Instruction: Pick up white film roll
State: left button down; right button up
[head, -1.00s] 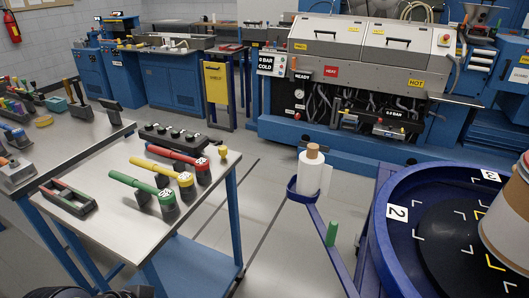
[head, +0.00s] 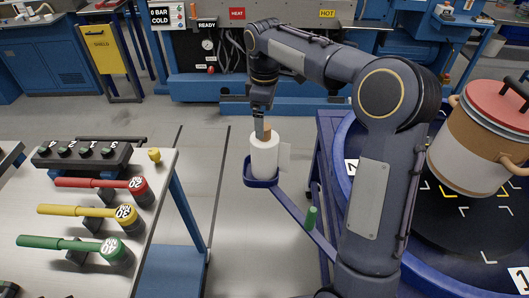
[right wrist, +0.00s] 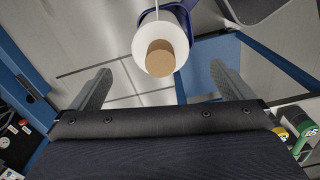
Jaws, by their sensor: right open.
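The white film roll (head: 264,158) stands upright in a blue holder (head: 262,183) on a blue arm, with a brown core (head: 265,131) showing on top and a loose flap of film at its right side. My right gripper (head: 261,126) points down at the top of the roll, close to the core. In the right wrist view my right gripper (right wrist: 162,70) is open, its fingers spread wider than the roll (right wrist: 178,22). The core (right wrist: 160,58) faces the camera between the fingers' lines; I see no contact. My left gripper is out of view.
A steel table (head: 100,215) at left carries red, yellow and green handled tools and a black block. A blue round tub (head: 349,150) stands at right, with a brown-white drum (head: 466,145) over it. A green peg (head: 311,217) stands on the holder's arm. Floor left of the roll is clear.

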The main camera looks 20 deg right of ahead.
aim_at(265, 151)
notch_tip(265, 151, down, 7)
jog(key=shift+f, duration=0.1)
jog(key=shift+p, duration=0.3)
jog(key=c, duration=2)
